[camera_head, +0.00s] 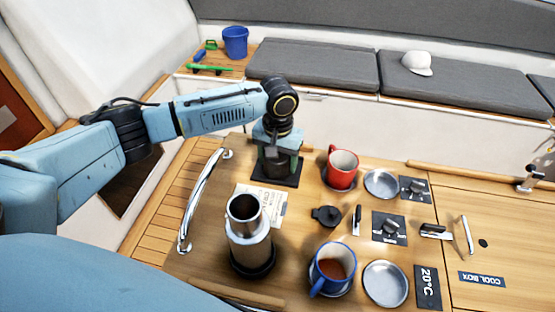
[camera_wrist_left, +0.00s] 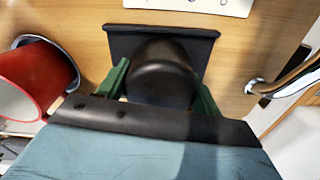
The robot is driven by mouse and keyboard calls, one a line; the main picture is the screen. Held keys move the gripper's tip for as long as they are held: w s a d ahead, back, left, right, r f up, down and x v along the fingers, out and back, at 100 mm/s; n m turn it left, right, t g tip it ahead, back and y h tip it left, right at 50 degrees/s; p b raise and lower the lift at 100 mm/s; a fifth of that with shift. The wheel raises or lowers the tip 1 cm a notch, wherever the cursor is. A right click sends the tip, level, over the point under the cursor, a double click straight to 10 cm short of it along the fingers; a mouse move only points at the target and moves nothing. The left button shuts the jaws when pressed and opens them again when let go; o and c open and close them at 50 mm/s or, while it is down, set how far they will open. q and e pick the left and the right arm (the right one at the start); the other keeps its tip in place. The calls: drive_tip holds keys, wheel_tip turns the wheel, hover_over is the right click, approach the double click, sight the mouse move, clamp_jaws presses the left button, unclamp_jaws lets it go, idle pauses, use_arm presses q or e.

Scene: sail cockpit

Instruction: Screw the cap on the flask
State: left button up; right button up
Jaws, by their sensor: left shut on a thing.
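The steel flask (camera_head: 250,240) stands upright on the wooden table, its round mouth open and uncovered. My left gripper (camera_head: 278,158) is behind it, pointing down. Its green fingers are shut on the sides of a dark, rounded cap (camera_wrist_left: 160,75), which is at a black square pad (camera_head: 276,171). The pad also shows in the left wrist view (camera_wrist_left: 205,42); I cannot tell whether the cap touches it. The cap is mostly hidden by the gripper in the head view. A smaller black stopper (camera_head: 326,216) lies right of the flask. My right gripper is not in view.
A red mug (camera_head: 342,168) stands close right of the gripper. A blue-rimmed mug (camera_head: 331,270) with brown liquid stands right of the flask. A chrome rail (camera_head: 202,200) runs along the table's left side. A paper sheet (camera_head: 270,206) lies between pad and flask.

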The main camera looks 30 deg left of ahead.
use_arm(q)
wheel_tip(320, 180, up, 10)
drive_tip(key=shift+r, duration=0.1)
idle(0.5)
